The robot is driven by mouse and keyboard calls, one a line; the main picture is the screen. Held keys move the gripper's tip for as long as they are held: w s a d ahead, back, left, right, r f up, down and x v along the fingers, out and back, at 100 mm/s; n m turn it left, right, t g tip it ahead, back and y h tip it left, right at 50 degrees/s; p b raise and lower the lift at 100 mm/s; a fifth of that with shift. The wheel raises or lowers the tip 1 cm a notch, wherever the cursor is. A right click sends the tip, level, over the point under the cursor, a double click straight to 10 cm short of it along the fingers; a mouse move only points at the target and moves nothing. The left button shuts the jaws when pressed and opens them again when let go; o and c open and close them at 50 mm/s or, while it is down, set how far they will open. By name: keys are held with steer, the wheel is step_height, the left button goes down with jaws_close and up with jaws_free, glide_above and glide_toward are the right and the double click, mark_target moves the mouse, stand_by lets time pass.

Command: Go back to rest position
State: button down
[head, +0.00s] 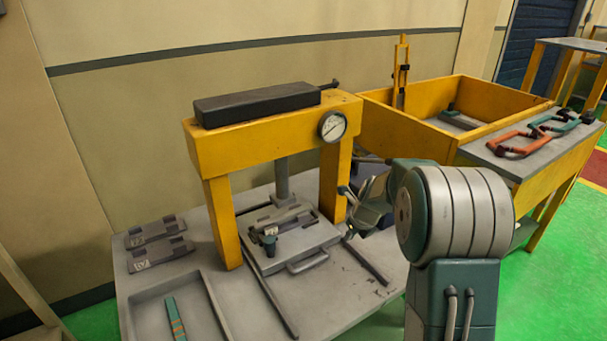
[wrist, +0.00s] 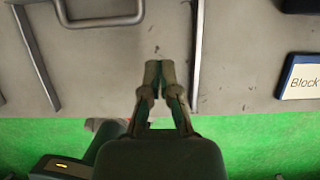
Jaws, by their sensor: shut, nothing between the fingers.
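My gripper (wrist: 159,68) is shut and empty in the wrist view, above the front part of the grey worktable (head: 345,310). Its fingertips lie between two dark rails in that view, nearer the right rail (wrist: 197,50). In the head view my arm stands at the right of the yellow press (head: 240,148), and its large round joint covers part of the scene. The press has a black block on top and a round gauge (head: 332,126). Under it is a grey plate with a front handle (head: 307,262), which also shows in the wrist view (wrist: 100,22). A small dark fixture sits on the plate.
A grey tray (head: 210,300) with a green and orange striped piece is at front left. Dark labelled blocks (head: 157,242) lie behind it. A yellow bin (head: 440,87) and a bench with clamps (head: 530,135) stand at right. A block-labelled box (wrist: 300,75) is right in the wrist view.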

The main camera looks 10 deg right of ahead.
steer(key=s+a+r+n, duration=0.4)
steer(key=s+r+n, duration=0.3)
steer(key=n, duration=0.1)
steer(key=s+a+r+n, duration=0.3)
steer(key=s+r+n, duration=0.5)
steer(key=s+a+r+n, duration=0.1)
steer(key=s+n, duration=0.7)
steer(key=s+a+r+n+t+h, duration=0.1)
steer(key=s+a+n, duration=0.1)
steer(key=s+n, duration=0.5)
steer(key=s, duration=0.2)
steer(key=shift+s+n+t+h, duration=0.3)
steer(key=shift+n, duration=0.1)
